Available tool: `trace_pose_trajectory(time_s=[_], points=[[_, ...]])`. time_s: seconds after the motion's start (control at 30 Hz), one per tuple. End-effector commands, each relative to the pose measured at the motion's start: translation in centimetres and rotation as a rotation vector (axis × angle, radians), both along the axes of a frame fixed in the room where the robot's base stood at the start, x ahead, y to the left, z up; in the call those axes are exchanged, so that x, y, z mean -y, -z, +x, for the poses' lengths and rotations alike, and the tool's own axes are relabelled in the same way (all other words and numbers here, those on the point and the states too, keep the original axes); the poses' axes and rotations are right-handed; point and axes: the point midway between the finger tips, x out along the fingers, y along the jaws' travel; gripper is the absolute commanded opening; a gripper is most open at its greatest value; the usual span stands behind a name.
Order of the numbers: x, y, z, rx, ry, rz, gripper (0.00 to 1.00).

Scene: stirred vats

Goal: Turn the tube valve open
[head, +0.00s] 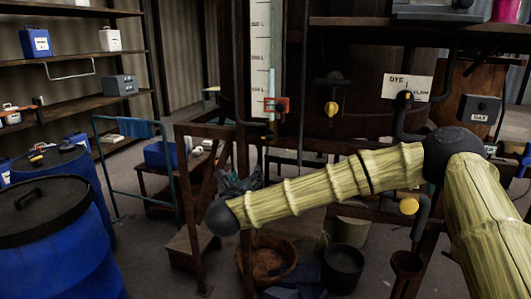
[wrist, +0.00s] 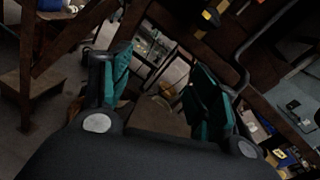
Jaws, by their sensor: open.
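A level scale (head: 260,45) with a thin sight tube (head: 271,82) stands on the dark vat in the head view. At the tube's foot is a red-orange plate (head: 276,104) with a small dark fitting, likely the tube valve; its handle position is too small to tell. My gripper (head: 238,183) is below and left of this plate, apart from it, and partly hidden by my wrist. In the wrist view my gripper (wrist: 160,85) has its two teal-lined fingers spread, with nothing between them. A yellow-and-black part (wrist: 211,14) shows at that view's top; I cannot tell which valve it belongs to.
A wooden frame (head: 190,150) stands beside the gripper. A bowl (head: 267,260) and bucket (head: 343,268) are below. Blue drums (head: 60,240) stand left.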

Motion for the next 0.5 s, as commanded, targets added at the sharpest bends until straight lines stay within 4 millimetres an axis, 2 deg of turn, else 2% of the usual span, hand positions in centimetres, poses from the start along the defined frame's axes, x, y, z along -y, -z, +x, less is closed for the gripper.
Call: trace_pose_trajectory(time_s=[0.03, 0.1, 0.2, 0.3, 0.5], points=[[0.7, -2.4, 0.7, 0.035, 0.046, 0.088, 0.61], [1.5, -5.2, 1.2, 0.075, 0.093, 0.188, 0.61], [2.3, -7.5, 1.6, 0.111, 0.137, 0.277, 0.61], [2.8, -8.5, 2.0, 0.126, 0.155, 0.314, 0.61], [3.4, -8.7, 3.8, 0.129, 0.157, 0.319, 0.61]])
